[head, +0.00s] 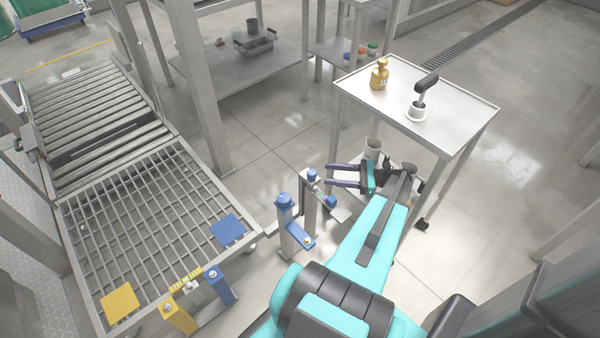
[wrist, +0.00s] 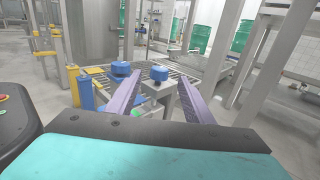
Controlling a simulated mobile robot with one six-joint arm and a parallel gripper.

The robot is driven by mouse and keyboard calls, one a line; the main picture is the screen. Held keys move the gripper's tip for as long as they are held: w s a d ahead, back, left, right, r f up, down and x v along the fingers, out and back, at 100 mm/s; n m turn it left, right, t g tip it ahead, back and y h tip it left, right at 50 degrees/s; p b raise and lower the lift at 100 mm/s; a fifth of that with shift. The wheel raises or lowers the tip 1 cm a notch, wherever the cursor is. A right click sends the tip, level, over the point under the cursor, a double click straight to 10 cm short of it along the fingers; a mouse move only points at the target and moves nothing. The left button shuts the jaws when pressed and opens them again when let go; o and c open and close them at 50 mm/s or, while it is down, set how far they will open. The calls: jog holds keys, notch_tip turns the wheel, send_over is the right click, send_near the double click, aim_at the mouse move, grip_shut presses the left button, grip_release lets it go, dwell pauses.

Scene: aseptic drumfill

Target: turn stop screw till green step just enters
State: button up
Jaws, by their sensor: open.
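My gripper (head: 327,175) is open and empty, its two purple fingers pointing left in the head view. A small blue knob (head: 312,175) tops a grey post just beyond the fingertips. In the wrist view this knob (wrist: 159,73) appears between the fingertips, apart from them. A larger blue knob (head: 284,200) tops a second post further left; it shows in the wrist view (wrist: 120,69) near the left finger. Another blue part (head: 330,201) sits low beside the small knob's post. Which part is the stop screw is not clear. A small green patch (wrist: 137,112) shows low between the fingers.
A grated conveyor (head: 150,215) with yellow and blue plates lies left. A yellow post (head: 180,316) and a blue post (head: 219,286) stand at its front edge. A steel cart (head: 450,125) carries a gold bottle (head: 380,77) and a black-handled tool (head: 426,84). Open floor lies between.

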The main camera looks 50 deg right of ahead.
aim_at(312, 175)
jog(key=b+x, duration=0.1)
jog(key=x, duration=1)
jog(key=shift+w+a, duration=0.3)
jog(key=c, duration=0.9)
jog(key=shift+a, duration=0.2)
jog(key=shift+c, duration=0.7)
jog(key=shift+d, duration=0.15)
